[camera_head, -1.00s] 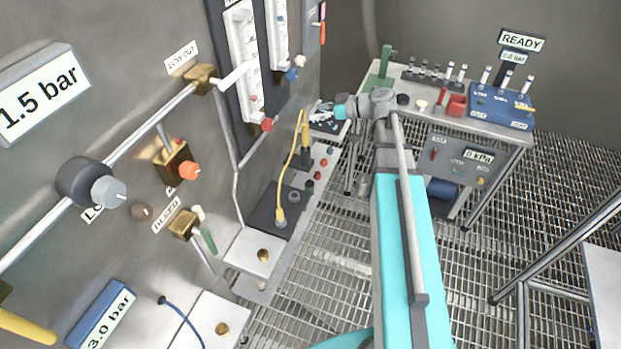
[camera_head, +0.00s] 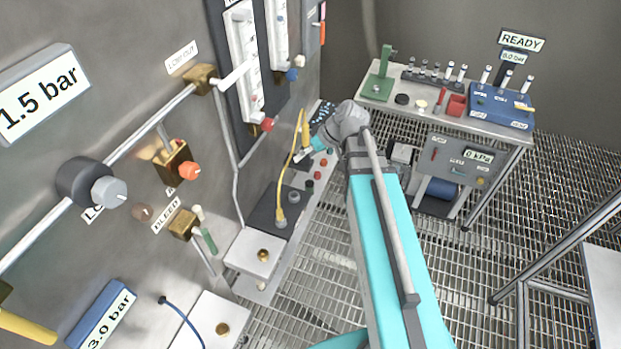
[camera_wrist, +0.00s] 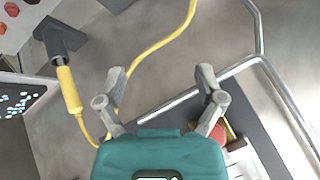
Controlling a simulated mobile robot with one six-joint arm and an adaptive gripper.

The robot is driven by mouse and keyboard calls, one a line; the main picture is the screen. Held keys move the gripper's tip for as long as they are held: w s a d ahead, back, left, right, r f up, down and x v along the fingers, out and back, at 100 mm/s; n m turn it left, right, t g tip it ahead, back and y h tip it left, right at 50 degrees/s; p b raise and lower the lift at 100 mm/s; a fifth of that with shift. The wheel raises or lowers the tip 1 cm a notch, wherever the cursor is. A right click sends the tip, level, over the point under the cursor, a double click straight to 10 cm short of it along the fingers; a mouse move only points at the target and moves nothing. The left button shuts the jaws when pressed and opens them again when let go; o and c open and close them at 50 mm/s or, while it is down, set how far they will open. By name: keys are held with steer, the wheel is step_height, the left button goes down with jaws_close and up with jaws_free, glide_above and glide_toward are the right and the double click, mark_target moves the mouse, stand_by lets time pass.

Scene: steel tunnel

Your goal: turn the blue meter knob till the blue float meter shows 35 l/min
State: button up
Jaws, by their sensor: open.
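The blue knob (camera_head: 291,74) is on the wall in the head view, at the foot of the narrow float meter (camera_head: 281,30) further back. The meter's scale is too small to read, and its top is cut off. My gripper (camera_head: 303,156) is near the wall, below and apart from the blue knob, beside the yellow cable. In the wrist view, my gripper (camera_wrist: 161,82) has its two fingers spread wide with nothing between them. I cannot make out the blue knob in the wrist view.
A nearer float meter (camera_head: 245,60) has a red knob (camera_head: 267,124); a red knob also shows beside the right finger in the wrist view (camera_wrist: 217,133). A yellow cable (camera_wrist: 155,47) loops close to my fingers. A bench (camera_head: 450,120) with tools stands at the back right.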

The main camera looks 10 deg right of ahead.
steer(key=s+f+m+g+h, duration=0.1)
steer(key=s+f+m+h, duration=0.2)
steer(key=s, duration=0.3)
steer(key=shift+f+g+h, duration=0.2)
steer(key=shift+g+h, duration=0.2)
steer(key=shift+h, duration=0.2)
steer(key=shift+w, duration=0.15)
steer(key=w+d+r+n+t+y, duration=0.3)
steer(key=w+r+n+t+y, duration=0.15)
steer(key=w+r+y, duration=0.5)
steer(key=w+d+r+n+t+y, duration=0.2)
steer(key=w+d+r+n+t, duration=0.2)
steer(key=w+d+r, duration=0.4)
steer(key=shift+d+r+t, duration=0.15)
steer(key=shift+d+t, duration=0.4)
steer(key=shift+t, duration=0.2)
